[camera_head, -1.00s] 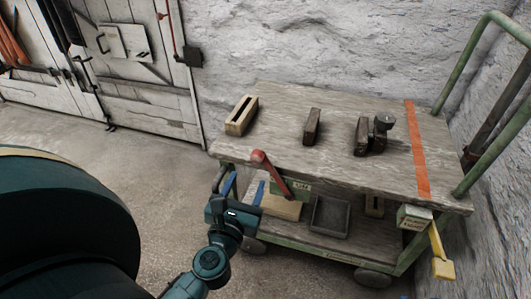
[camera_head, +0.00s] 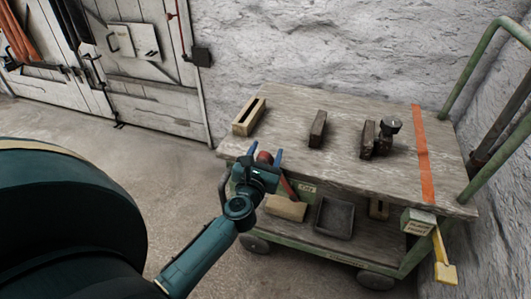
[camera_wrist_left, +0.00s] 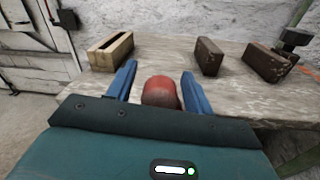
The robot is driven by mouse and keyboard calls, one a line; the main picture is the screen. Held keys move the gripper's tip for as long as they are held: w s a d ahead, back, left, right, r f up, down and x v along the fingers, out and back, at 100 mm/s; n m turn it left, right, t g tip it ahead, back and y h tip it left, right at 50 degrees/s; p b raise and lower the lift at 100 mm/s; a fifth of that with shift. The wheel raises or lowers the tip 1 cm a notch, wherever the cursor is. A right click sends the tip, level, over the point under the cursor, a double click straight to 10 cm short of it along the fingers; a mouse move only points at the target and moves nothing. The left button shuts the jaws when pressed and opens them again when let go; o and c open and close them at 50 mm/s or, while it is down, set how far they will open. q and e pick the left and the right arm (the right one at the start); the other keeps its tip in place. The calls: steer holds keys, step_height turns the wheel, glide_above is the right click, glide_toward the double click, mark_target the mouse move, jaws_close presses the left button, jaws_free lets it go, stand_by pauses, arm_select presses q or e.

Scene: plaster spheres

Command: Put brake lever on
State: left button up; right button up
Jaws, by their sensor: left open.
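A lever with a red ball knob (camera_head: 264,158) and a red shaft (camera_head: 289,189) is mounted on the cart's front edge beside a small green label plate (camera_head: 306,191). A second, yellow lever (camera_head: 440,250) hangs down from a green labelled box (camera_head: 418,222) at the cart's right front. The frames do not say which is the brake lever. My left gripper (camera_head: 264,155) is open at the red knob. In the left wrist view the knob (camera_wrist_left: 160,92) lies between the two blue fingers, with gaps at both sides. My gripper body hides the knob's lower part.
A grey tray (camera_head: 334,218) stands on the lower shelf. Open floor lies left of the cart; a rough wall stands behind.

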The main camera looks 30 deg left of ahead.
arm_select(q)
steer(key=shift+c, duration=0.5)
steer(key=shift+a, duration=0.1)
jaws_close()
arm_select(e)
steer(key=shift+r, duration=0.1)
